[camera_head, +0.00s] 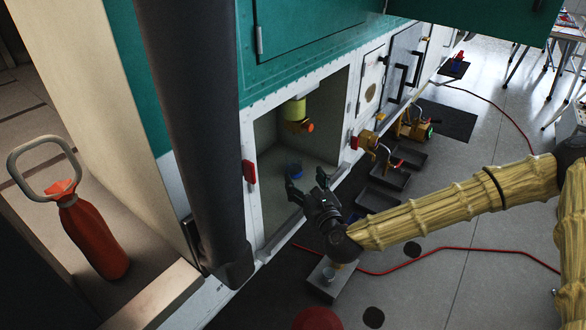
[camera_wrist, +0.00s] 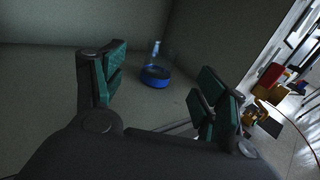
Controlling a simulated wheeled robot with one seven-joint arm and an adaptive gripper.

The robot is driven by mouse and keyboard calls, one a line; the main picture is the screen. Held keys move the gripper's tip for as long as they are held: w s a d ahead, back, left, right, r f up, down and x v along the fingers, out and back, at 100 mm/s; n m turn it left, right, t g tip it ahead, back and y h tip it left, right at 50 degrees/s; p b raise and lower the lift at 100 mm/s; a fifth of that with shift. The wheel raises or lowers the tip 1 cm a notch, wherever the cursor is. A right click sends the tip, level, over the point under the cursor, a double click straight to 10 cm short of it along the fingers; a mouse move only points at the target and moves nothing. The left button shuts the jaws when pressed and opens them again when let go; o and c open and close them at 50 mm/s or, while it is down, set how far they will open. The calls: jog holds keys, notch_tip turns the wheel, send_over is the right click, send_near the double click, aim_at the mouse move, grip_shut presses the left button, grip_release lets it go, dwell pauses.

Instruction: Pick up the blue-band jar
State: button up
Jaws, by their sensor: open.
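The blue-band jar (camera_wrist: 155,76) stands on the floor of an open bay, near its back corner. It looks like clear glass with a blue band around its lower part. In the head view the jar (camera_head: 295,170) is small, just beyond my gripper's fingers. My gripper (camera_head: 307,185) is at the mouth of the bay with its fingers spread and nothing between them. In the wrist view my gripper (camera_wrist: 155,88) has one finger on each side of the picture, with the jar ahead between them and apart from both.
A yellow-green cylinder with an orange knob (camera_head: 295,115) hangs above the jar in the bay (camera_head: 335,100). A red latch (camera_head: 250,172) sits on the bay's left edge. Black trays (camera_head: 389,175) and a red hose (camera_head: 420,252) lie on the floor outside. A red bottle (camera_head: 95,235) stands left.

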aim_at(297, 163)
jog(key=p+x, duration=0.1)
jog(key=x, duration=0.3)
jog(key=shift+w+r, duration=0.1)
jog(key=shift+w, duration=0.25)
jog(key=shift+w+a+r+p, duration=0.2)
jog(key=shift+w+p, duration=0.1)
jog(key=shift+w, duration=0.2)
jog(key=shift+p+x, duration=0.65)
jog(key=shift+x, duration=1.45)
jog(key=shift+f, duration=0.2)
jog(key=c, duration=1.3)
jog(key=shift+o, duration=0.2)
jog(key=shift+r, duration=0.15)
jog(key=shift+d+r+b, duration=0.1)
jog(key=shift+r+b, duration=0.45)
jog(key=shift+r, duration=0.7)
jog(key=s+d+r+b, duration=0.1)
jog(key=s+r+b, duration=0.1)
jog(key=s, duration=1.3)
jog(key=shift+s+d+b, duration=0.35)
jog(key=shift+b, duration=0.3)
